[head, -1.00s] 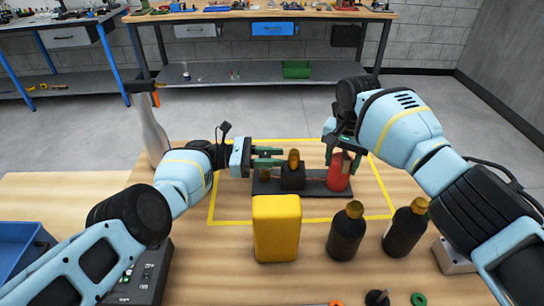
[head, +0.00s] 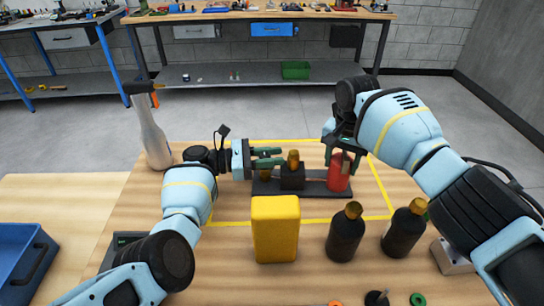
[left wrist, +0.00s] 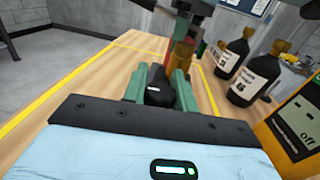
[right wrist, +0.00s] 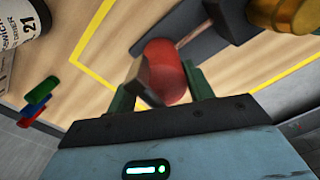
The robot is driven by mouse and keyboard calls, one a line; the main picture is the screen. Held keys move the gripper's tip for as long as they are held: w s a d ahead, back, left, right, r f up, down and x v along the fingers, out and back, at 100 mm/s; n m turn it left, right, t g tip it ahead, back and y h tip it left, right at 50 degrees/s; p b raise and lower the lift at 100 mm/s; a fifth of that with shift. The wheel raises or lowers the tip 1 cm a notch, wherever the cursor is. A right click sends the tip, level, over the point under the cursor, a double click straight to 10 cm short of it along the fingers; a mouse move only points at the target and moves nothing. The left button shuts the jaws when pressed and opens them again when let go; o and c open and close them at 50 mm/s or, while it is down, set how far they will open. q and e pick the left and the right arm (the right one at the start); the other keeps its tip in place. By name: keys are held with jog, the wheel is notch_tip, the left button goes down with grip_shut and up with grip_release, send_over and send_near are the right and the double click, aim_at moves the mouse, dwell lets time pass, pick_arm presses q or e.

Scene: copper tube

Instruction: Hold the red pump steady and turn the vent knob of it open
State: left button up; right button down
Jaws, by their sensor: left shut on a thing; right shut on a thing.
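The red pump (head: 339,172) stands upright at the right end of a dark base plate (head: 318,190). My right gripper (head: 344,150) is shut around it from above; in the right wrist view the red body (right wrist: 163,70) sits between the green fingers. My left gripper (head: 268,157) reaches in from the left at the plate's other end. In the left wrist view its fingers are shut on a black knob (left wrist: 158,90), which I take for the vent knob. In the head view that knob is hidden. A dark block with a brass top (head: 293,172) stands between the grippers.
A yellow box (head: 275,228) and two dark bottles (head: 345,232) (head: 404,229) stand in front of the plate. A blue bin (head: 22,258) is at the left. Yellow tape frames the work area.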

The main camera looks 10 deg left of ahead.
pick_arm(q)
jog(key=shift+f+n+t+y, duration=0.3)
jog(key=shift+n+t, duration=0.1)
jog(key=shift+t, duration=0.2)
jog(key=shift+a+r+n+t+y, duration=0.1)
jog(key=shift+n+t+y, duration=0.4)
jog(key=shift+n+t, duration=0.75)
jog(key=shift+t, duration=0.35)
jog(key=o, duration=0.7)
jog(key=shift+o, duration=1.3)
jog(key=shift+r, duration=0.15)
jog(key=shift+w+r+m, duration=0.1)
jog(key=shift+m, duration=0.25)
jog(key=shift+m+g+h, duration=0.8)
jog(key=shift+m+g, duration=0.5)
jog(key=shift+g, duration=0.9)
